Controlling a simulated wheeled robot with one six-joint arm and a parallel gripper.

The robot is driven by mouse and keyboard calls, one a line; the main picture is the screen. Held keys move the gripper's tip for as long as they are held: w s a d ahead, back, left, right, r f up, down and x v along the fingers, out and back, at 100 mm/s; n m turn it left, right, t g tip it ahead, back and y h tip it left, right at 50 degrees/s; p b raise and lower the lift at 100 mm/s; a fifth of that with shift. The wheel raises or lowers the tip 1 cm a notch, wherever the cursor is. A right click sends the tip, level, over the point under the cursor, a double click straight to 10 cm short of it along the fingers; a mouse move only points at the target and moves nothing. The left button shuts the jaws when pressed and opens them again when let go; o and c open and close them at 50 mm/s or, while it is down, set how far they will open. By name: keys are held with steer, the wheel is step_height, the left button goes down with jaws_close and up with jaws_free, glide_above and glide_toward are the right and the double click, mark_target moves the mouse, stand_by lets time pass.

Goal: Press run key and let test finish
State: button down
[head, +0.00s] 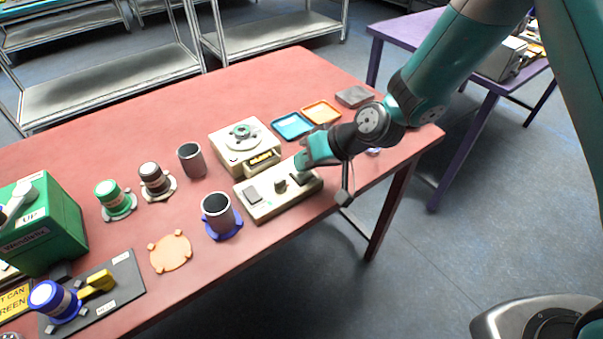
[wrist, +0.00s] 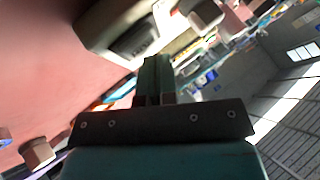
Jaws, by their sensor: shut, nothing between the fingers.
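A cream control box (head: 262,210) lies near the table's front edge. On its top are a grey key (head: 253,193) at the left, a dark knob (head: 280,185) in the middle and a dark key (head: 306,178) at the right. My gripper (head: 303,165) is shut and empty, at the right end of the box beside the right key, partly covering it. I cannot tell whether it touches. In the wrist view the shut fingers (wrist: 154,80) point toward the box and a dark key (wrist: 135,39) with an unreadable label. A cream tester with a round top (head: 238,146) stands behind the box.
Grey cup (head: 191,161) and another cup (head: 217,212) on a blue base stand left of the box. Blue tray (head: 291,126) and orange tray (head: 321,113) lie behind my gripper. A green machine (head: 40,225) stands far left. The red table (head: 130,165) has free room at the back.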

mark_target(305, 173)
steer(key=shift+f+b, duration=0.4)
steer(key=shift+f, duration=0.05)
stand_by(0.4)
stand_by(0.3)
steer(key=shift+r+p, duration=0.6)
steer(key=shift+r, duration=0.35)
steer(key=shift+r+p, duration=1.8)
steer(key=shift+r, duration=0.6)
steer(key=shift+r, duration=0.2)
steer(key=s+d+r+n+g+h, duration=0.15)
steer(key=s+d+r, duration=0.25)
steer(key=s+r, duration=0.5)
steer(key=s+d+r+g+h, duration=0.1)
steer(key=s+d+r, duration=0.3)
steer(key=s, duration=0.2)
steer(key=s+d+r+h, duration=0.2)
steer(key=s+d+r, duration=0.2)
steer(key=s, duration=0.3)
steer(key=shift+s+d+r+g, duration=0.3)
steer(key=shift+d+r+g, duration=0.05)
